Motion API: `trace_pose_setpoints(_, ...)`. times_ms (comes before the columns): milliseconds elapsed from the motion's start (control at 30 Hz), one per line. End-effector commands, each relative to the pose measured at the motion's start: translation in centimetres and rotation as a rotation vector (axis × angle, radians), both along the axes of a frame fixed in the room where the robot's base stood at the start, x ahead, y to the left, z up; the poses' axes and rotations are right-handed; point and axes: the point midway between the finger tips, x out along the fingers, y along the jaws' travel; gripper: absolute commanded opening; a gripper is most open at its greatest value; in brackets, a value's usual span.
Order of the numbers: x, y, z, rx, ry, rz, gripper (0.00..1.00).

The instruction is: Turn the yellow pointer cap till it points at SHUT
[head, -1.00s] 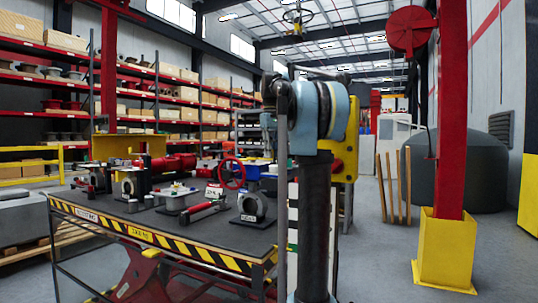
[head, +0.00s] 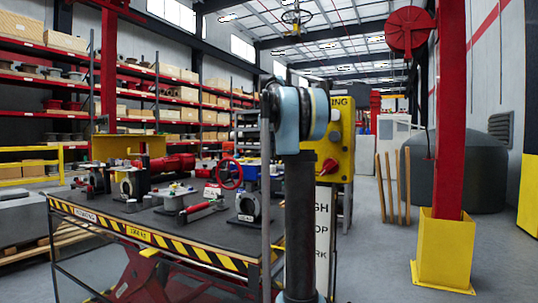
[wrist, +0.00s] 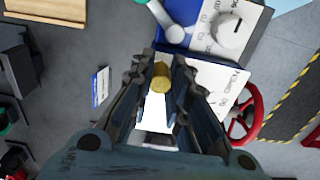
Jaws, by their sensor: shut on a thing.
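In the wrist view, my gripper (wrist: 163,84) has its two dark jagged fingers closed around a small yellow cap (wrist: 161,76). The cap shows as a round yellow end between the fingers, touching or very near both; its pointer direction cannot be made out. Below and beside it lies a white plate (wrist: 222,84) with small dark lettering, too small to read, so I cannot pick out SHUT. In the head view my own arm hides the gripper and the cap.
A red handwheel (wrist: 246,112) is right of the gripper, also seen in the head view (head: 230,173). A grey round knob (wrist: 232,31) sits on another marked white plate. The black-and-yellow edged table (head: 150,236) carries several valve parts. A yellow box (head: 341,150) stands behind my arm.

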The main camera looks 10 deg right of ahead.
Motion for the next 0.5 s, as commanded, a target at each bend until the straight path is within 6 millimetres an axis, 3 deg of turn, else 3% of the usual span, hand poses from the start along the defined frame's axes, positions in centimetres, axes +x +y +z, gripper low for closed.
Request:
trace_pose_setpoints(367,0.09,0.01,0.02,0.0,-0.001,0.006,0.0)
trace_pose_setpoints(400,0.09,0.01,0.03,0.0,-0.001,0.006,0.18)
trace_pose_setpoints(500,0.08,0.02,0.02,0.0,-0.001,0.006,0.38)
